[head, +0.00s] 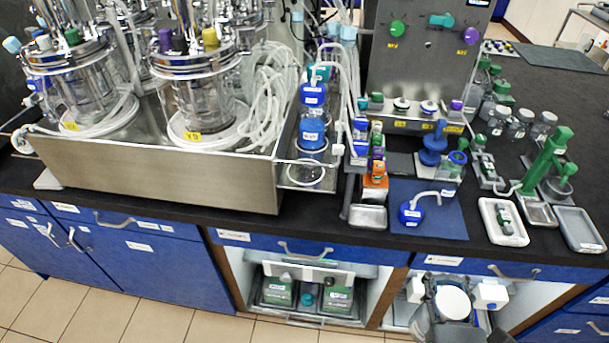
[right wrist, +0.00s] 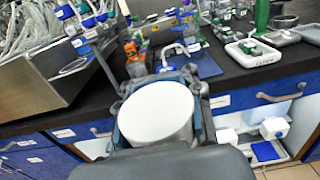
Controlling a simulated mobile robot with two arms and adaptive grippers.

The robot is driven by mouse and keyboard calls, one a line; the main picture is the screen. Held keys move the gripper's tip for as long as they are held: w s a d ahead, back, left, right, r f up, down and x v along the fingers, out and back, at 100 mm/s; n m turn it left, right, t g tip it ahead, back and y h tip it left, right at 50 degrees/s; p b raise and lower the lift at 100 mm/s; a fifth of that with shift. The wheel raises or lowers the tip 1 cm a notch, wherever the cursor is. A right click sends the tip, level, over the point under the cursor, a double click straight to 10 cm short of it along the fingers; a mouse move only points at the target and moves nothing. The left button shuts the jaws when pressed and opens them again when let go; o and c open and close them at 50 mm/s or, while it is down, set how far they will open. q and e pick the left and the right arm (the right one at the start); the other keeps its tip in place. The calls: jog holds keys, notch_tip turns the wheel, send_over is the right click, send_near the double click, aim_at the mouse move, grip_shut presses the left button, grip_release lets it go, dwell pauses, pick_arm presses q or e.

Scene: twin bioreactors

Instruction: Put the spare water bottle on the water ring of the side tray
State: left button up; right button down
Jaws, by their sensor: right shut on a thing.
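My right gripper (head: 452,299) is low in front of the right open cabinet. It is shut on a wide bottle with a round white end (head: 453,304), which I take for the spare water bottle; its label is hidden. In the right wrist view the white end (right wrist: 155,112) fills the space between the fingers. The steel side tray (head: 290,183) is on the bench beside the bioreactor tray, up and left of the gripper. An empty white ring (head: 322,178) lies at its front; blue-capped bottles (head: 312,94) stand behind it. My left gripper is not in view.
The bench front edge and blue drawers lie between the held bottle and the bench top. A blue mat (head: 445,222) holds a blue-capped flask (head: 410,214). A small steel tray (head: 368,217) and an orange block (head: 375,188) stand right of the side tray.

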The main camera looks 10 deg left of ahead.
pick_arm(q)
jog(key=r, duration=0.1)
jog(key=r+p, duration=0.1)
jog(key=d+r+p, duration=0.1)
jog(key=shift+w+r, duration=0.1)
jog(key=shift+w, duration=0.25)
